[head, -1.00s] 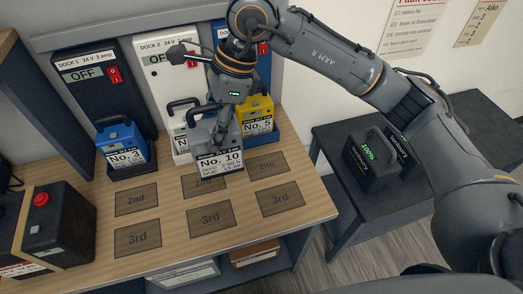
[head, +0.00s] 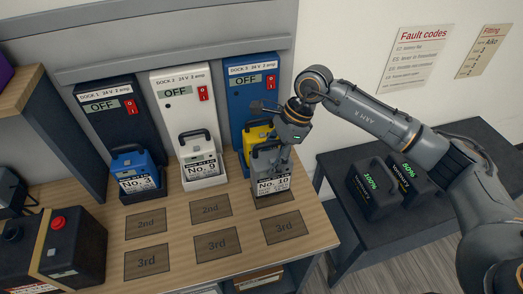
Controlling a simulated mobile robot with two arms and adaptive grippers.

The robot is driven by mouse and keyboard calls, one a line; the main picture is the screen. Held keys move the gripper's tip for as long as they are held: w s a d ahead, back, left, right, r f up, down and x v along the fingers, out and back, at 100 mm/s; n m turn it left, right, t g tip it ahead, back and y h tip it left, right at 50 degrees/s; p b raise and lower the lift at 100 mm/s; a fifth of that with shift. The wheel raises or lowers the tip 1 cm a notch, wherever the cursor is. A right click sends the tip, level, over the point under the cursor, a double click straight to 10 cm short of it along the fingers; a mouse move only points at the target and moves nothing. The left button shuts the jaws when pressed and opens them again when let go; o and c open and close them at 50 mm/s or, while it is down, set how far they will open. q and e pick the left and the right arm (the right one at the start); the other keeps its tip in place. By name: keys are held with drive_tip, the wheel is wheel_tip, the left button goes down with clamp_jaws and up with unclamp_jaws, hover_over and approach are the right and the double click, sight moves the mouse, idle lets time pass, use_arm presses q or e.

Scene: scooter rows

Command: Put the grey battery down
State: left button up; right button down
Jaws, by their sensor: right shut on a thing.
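The grey battery (head: 266,184), labelled No. 10, stands upright in front of the blue Dock 3 (head: 252,98). It is over the right-hand 2nd-row mark (head: 272,201), which it partly covers; I cannot tell whether its base touches the wood. My right gripper (head: 284,164) is shut on its handle from above and hides part of its top. The yellow battery (head: 257,134) in Dock 3 is partly hidden behind the grey battery. My left gripper is not in view.
The blue battery (head: 136,177) and white battery (head: 200,168) sit at the other docks. The other 2nd and 3rd marks on the bench (head: 185,235) are bare. A black box with a red button (head: 60,250) stands at left. Dark batteries (head: 370,188) stand on the right table.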

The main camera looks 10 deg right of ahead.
sight(263, 186)
drive_tip(key=shift+w+d+f, duration=0.25)
drive_tip(key=shift+d+f, duration=0.1)
drive_tip(key=shift+d, duration=0.1)
wheel_tip(263, 186, down, 3)
drive_tip(key=shift+r+p, duration=0.1)
drive_tip(key=shift+p, duration=1)
drive_tip(key=shift+f, duration=0.2)
drive_tip(key=shift+f, duration=0.1)
drive_tip(key=shift+c, duration=2.2)
unclamp_jaws()
drive_tip(key=shift+s+f, duration=0.1)
